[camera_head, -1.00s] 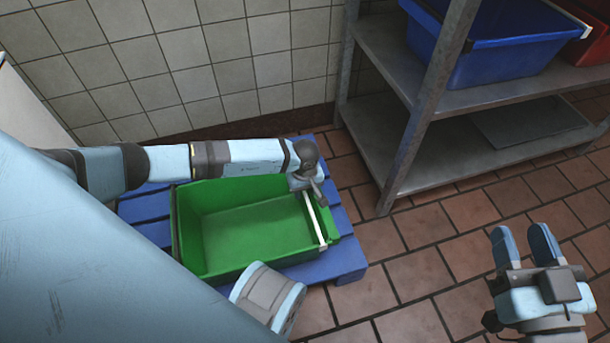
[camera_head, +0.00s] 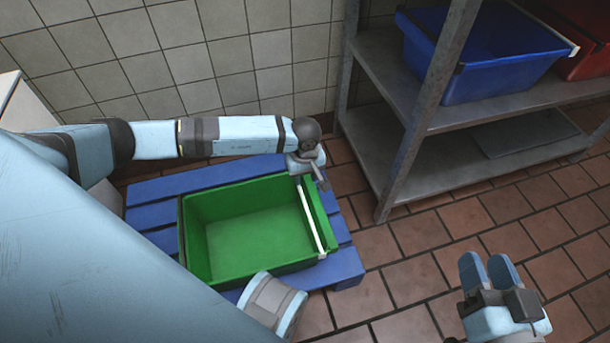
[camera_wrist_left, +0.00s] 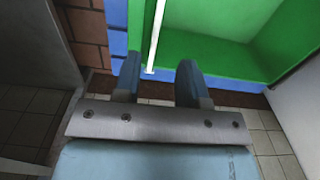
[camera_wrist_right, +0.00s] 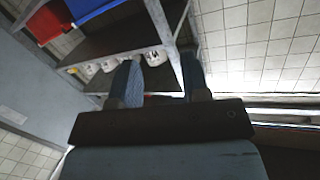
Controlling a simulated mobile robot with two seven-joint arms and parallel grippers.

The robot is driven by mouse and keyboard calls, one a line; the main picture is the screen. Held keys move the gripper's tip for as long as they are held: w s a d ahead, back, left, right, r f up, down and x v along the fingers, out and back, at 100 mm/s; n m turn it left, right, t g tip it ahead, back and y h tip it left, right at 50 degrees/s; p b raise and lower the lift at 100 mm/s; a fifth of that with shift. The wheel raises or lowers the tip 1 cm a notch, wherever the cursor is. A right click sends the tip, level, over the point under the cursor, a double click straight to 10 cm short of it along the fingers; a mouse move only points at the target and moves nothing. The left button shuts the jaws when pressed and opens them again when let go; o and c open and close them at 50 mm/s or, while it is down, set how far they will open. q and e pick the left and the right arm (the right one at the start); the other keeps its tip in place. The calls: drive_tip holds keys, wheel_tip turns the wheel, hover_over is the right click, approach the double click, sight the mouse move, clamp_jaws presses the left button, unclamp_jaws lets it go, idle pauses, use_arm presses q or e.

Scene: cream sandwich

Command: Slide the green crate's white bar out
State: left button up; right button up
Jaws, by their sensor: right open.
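The green crate (camera_head: 205,245) lies open and empty on the blue pallet. Its white bar (camera_head: 312,222) runs along the crate's right side, near the rim. My left gripper (camera_head: 319,178) is at the far end of the bar, above the crate's far right corner. In the left wrist view the gripper (camera_wrist_left: 158,68) is open. The bar (camera_wrist_left: 155,35) shows just beyond and between its fingertips, nearer the left finger. I cannot tell whether a finger touches it. My right gripper (camera_head: 487,262) is open and empty over the floor at the right, away from the crate.
The blue pallet (camera_head: 150,190) sits on brown floor tiles by the tiled wall. A metal shelf (camera_head: 440,180) stands to the right, with a blue bin (camera_head: 480,75) and a red bin (camera_head: 585,65) on it. Tiled floor is clear between crate and right gripper.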

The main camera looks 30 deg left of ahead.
sight(306, 207)
use_arm(q)
drive_tip(key=shift+r, duration=0.25)
use_arm(e)
drive_tip(key=shift+r, duration=0.1)
